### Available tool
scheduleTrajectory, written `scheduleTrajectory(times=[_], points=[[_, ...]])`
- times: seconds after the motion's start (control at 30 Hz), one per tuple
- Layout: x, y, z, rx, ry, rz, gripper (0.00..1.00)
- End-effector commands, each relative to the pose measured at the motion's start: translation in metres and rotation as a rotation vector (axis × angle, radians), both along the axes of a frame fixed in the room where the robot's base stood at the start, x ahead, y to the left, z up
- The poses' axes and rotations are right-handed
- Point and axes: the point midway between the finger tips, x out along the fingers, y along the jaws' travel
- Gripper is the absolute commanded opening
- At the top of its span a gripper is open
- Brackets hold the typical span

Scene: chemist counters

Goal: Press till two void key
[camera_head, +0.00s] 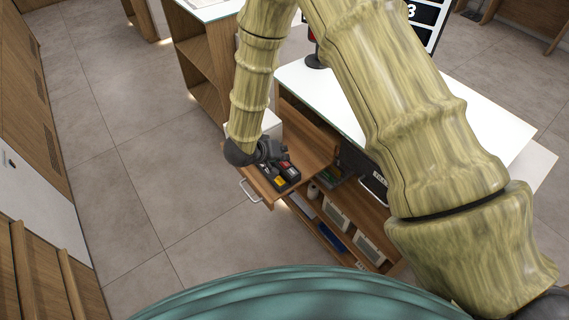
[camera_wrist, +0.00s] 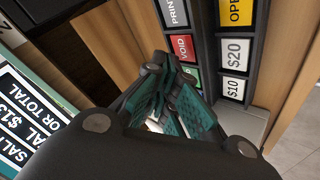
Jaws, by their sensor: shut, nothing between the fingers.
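In the head view my gripper (camera_head: 276,154) is over the dark key unit (camera_head: 286,178) on a wooden pull-out shelf (camera_head: 262,187). No till number is readable there.
A sales display (camera_wrist: 28,118) is at the left. The white counter top (camera_head: 500,124) and shelves with boxes (camera_head: 337,216) are right of my gripper. Floor is clear at left.

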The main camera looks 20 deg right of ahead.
Motion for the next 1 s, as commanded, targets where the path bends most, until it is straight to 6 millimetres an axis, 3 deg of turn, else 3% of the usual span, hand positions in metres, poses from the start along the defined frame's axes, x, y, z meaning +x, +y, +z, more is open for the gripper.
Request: scheduleTrajectory(times=[1.0], points=[[-0.0001, 0.0002, -0.0085, 0.000, 0.000, 0.000, 0.00]])
